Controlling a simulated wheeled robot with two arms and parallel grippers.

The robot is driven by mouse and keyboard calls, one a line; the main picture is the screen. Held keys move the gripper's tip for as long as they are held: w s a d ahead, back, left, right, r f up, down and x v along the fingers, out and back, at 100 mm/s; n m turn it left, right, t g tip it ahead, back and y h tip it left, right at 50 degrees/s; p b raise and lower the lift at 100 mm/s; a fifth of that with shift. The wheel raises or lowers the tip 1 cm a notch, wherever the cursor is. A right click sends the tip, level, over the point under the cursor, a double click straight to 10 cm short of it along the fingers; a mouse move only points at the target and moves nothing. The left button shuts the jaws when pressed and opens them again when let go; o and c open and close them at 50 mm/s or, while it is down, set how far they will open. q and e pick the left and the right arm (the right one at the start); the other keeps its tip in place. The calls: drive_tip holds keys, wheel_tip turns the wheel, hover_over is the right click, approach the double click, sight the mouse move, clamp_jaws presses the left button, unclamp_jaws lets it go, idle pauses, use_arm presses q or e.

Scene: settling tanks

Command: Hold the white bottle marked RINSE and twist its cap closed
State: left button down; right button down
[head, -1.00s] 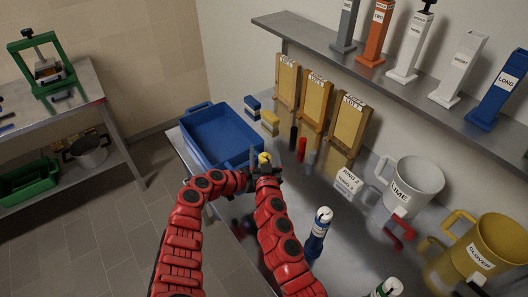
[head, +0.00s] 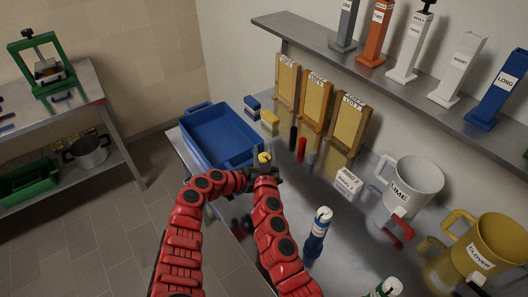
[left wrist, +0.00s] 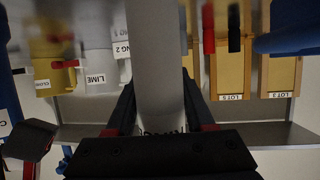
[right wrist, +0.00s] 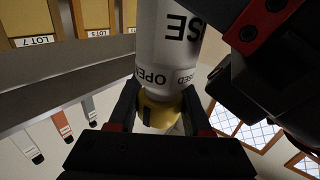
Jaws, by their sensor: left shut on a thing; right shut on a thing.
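The white bottle (right wrist: 170,45) fills the top of the right wrist view, with the letters SE and the words OPEN and CLOSED on it. It also shows in the left wrist view (left wrist: 155,45). Its yellow cap (right wrist: 160,112) is on the bottle's end, between the fingers of my right gripper (right wrist: 158,103), which is shut on it. My left gripper (left wrist: 158,100) is shut around the bottle's white body. In the head view the cap (head: 264,157) shows at my right gripper; most of the bottle is hidden by my arms and grippers.
A blue tub (head: 215,137) stands just behind my grippers at the left end of the steel table. A blue-and-white bottle (head: 317,232), a white LIME jug (head: 414,187) and a yellow CLOVER jug (head: 492,244) stand to the right. A shelf (head: 390,76) runs along the wall.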

drive_tip(key=shift+d+m+h, duration=0.15)
drive_tip(key=shift+m+h, duration=0.35)
drive_tip(key=shift+h, duration=0.3)
drive_tip(key=shift+c, duration=1.6)
unclamp_jaws()
drive_tip(key=shift+s, duration=0.1)
drive_tip(key=s, duration=1.1)
drive_tip(key=shift+s+a, duration=0.3)
drive_tip(key=shift+s, duration=0.1)
